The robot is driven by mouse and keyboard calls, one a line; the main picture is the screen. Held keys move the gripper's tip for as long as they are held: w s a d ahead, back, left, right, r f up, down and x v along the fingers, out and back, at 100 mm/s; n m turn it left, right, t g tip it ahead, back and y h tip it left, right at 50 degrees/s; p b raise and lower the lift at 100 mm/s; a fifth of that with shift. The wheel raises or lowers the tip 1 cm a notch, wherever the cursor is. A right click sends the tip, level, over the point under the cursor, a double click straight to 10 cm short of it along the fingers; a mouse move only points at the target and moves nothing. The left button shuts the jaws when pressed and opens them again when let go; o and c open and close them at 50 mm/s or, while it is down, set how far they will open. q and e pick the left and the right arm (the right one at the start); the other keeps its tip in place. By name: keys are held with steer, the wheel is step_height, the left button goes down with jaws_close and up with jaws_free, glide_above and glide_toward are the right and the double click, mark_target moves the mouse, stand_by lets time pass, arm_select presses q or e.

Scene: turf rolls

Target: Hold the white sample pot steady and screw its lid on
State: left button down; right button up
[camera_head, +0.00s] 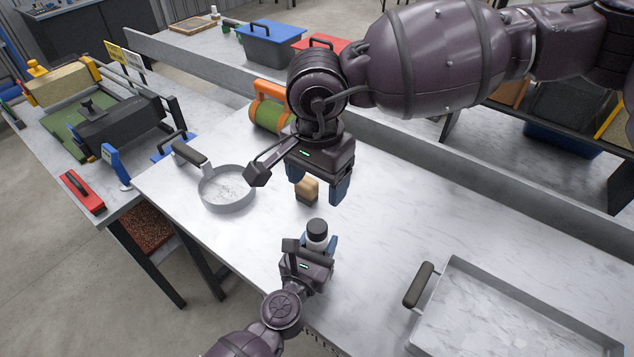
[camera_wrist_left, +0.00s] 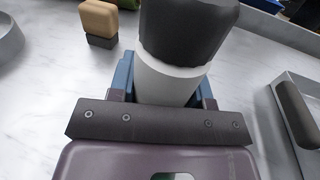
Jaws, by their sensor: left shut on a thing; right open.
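The white sample pot (camera_head: 317,245) stands upright between the blue fingers of my left gripper (camera_head: 316,249), which is shut on it. The pot also shows in the left wrist view (camera_wrist_left: 165,83). The black lid (camera_head: 317,229) sits on top of the pot; it fills the top of the left wrist view (camera_wrist_left: 185,30). How tightly it is seated cannot be told. My right gripper (camera_head: 319,184) is open and empty, pointing down above the table, behind and above the lid and apart from it.
A small wooden block with a dark base (camera_head: 307,188) stands on the marble-look table (camera_head: 390,215) behind the pot. A round sieve-like pan (camera_head: 227,205) lies to the left. A large metal tray (camera_head: 440,290) with a dark handle is at front right. A green roll with orange holder (camera_head: 268,112) stands behind.

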arm_select(q)
steer(key=shift+c, duration=2.4)
jaws_free()
steer(key=b+v, duration=0.1)
steer(key=v, duration=0.8)
steer(key=shift+s+f+b, duration=0.1)
steer(key=shift+s+b, duration=0.05)
steer(key=shift+b, duration=0.2)
arm_select(e)
step_height(320, 180, down, 2)
arm_select(q)
steer(key=shift+v, duration=0.8)
arm_select(e)
steer(key=shift+f, duration=0.15)
